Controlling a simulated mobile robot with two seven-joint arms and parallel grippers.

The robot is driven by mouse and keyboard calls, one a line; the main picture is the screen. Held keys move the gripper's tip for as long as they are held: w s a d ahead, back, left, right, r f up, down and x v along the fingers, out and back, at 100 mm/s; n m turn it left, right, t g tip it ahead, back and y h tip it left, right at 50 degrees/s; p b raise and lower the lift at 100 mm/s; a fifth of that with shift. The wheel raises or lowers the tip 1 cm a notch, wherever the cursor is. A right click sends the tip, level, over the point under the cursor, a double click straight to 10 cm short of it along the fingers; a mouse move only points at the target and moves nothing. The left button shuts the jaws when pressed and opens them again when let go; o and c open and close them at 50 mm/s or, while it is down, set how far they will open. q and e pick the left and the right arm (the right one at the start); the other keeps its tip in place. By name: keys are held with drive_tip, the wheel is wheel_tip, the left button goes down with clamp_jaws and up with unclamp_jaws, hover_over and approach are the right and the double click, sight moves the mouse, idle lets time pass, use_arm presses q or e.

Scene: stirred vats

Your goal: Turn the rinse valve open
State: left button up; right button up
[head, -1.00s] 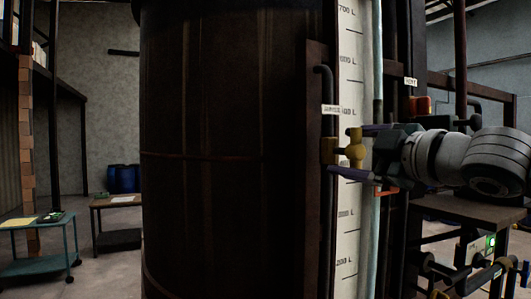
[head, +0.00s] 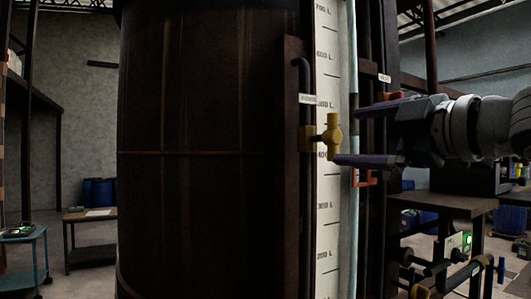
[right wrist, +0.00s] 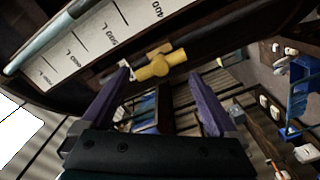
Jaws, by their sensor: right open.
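A brass-yellow valve (head: 333,135) with an upright handle sits on a dark pipe beside the white level scale (head: 327,205) of the vat. A small white label (head: 308,99) above it is too small to read. My right gripper (head: 347,136) is open and empty just to the right of the valve, one finger higher and one lower. In the right wrist view the valve (right wrist: 158,64) shows just beyond and between the open fingertips (right wrist: 163,80), with a gap visible. My left gripper is not in view.
The dark vat (head: 210,190) fills the left middle. A red-orange handle (head: 366,180) is close below the lower finger. A dark table (head: 445,203) stands at the right, with pipework below it. Carts (head: 88,214) and blue barrels (head: 98,191) stand far left.

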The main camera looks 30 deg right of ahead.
drive_tip(key=shift+s+b, duration=0.4)
drive_tip(key=shift+s, duration=1.05)
drive_tip(key=shift+d, duration=0.1)
drive_tip(key=s+a+f+m+g+h, duration=0.1)
drive_tip(key=s+f+m+g, duration=0.25)
drive_tip(key=f, duration=0.55)
drive_tip(key=s+f+m+g+h, duration=0.2)
drive_tip(key=s+f, duration=0.2)
drive_tip(key=f, duration=0.5)
drive_tip(key=s+a+f+m+g+h, duration=0.1)
drive_tip(key=s+f+m+g, duration=0.25)
drive_tip(key=f, duration=0.55)
drive_tip(key=s+a+f+m+g+y, duration=0.25)
drive_tip(key=s+a+f+g, duration=0.45)
drive_tip(key=s+a, duration=0.6)
wheel_tip(320, 180, up, 12)
drive_tip(key=n+t+p, duration=0.1)
drive_tip(key=p, duration=1.2)
drive_tip(key=shift+w+d+t, duration=0.2)
drive_tip(key=shift+w+t, duration=0.1)
